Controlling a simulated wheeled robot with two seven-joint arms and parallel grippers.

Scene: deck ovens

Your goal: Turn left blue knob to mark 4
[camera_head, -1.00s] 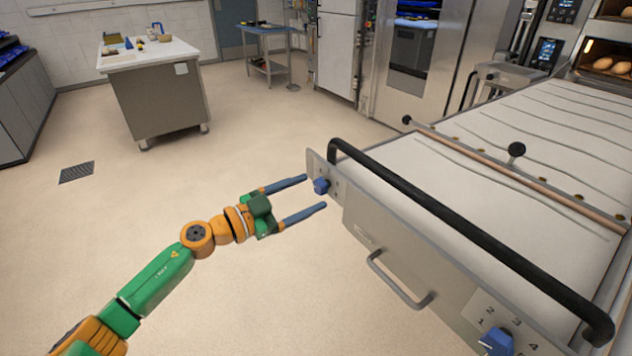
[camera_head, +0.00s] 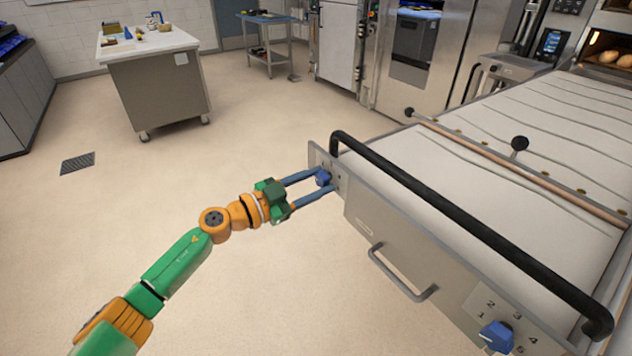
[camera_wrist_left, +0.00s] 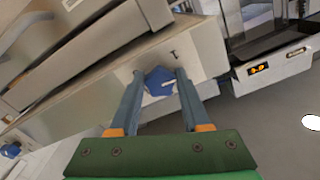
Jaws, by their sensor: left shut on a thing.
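The left blue knob (camera_head: 323,178) sits on the far end of the loader's front panel (camera_head: 400,247). My left gripper (camera_head: 322,185) has its two blue fingers on either side of this knob and is shut on it. The other blue knob (camera_head: 497,336) is at the near end of the panel, beside printed numbers. My right gripper is not in view.
A long black bar handle (camera_head: 460,226) runs above the panel, and a smaller grey handle (camera_head: 402,275) juts out below it. The floor (camera_head: 250,290) around my left arm is clear. A white-topped worktable (camera_head: 150,45) stands far back left.

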